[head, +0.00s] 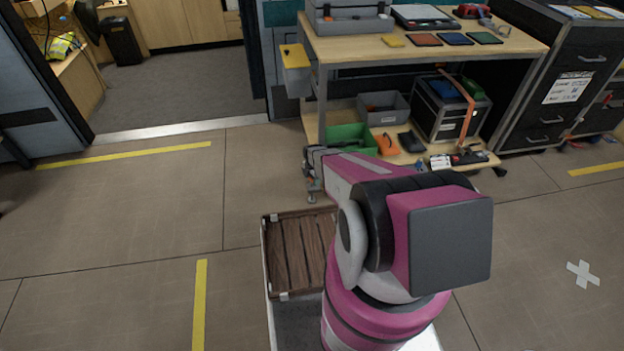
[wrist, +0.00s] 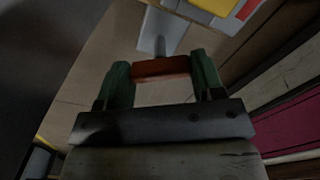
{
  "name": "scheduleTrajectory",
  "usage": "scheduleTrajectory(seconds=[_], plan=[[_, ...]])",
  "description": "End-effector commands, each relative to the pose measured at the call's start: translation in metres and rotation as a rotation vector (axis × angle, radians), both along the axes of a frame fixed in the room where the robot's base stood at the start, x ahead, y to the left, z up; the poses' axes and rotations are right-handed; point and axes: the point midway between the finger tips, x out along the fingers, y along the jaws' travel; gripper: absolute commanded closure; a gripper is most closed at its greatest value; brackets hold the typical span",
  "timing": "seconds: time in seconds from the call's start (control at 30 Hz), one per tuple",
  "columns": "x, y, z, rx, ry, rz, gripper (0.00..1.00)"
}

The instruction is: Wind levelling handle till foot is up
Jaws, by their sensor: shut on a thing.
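The levelling handle (wrist: 160,68) shows in the wrist view as a short orange-red bar. It lies between the two green fingers of my gripper (wrist: 160,62), which is shut on it. A grey post and flat grey piece (wrist: 163,28) show just beyond the bar. In the head view my arm reaches to the front left leg of the workbench (head: 322,105), where the handle is hidden. A small grey foot (head: 312,192) shows low at that leg; whether it touches the floor cannot be told.
A yellow-topped box (head: 295,60) hangs on the bench's left side. The lower shelf holds a green bin (head: 350,138), a grey bin (head: 383,107) and a black case (head: 450,110). Dark drawers (head: 556,95) stand at right. The floor at left is clear.

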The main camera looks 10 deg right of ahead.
Motion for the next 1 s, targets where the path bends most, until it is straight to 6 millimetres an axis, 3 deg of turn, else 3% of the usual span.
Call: scheduleTrajectory(seconds=[0.37,0.4,0.43,0.77,1.0], plan=[[0.0,0.0,0.001,-0.001,-0.001,0.004,0.62],[0.0,0.0,0.001,-0.001,-0.001,0.004,0.32],[0.0,0.0,0.001,0.0,-0.001,0.003,0.28],[0.0,0.0,0.002,0.0,0.0,0.003,0.28],[-0.001,0.0,0.023,-0.001,-0.001,0.003,0.28]])
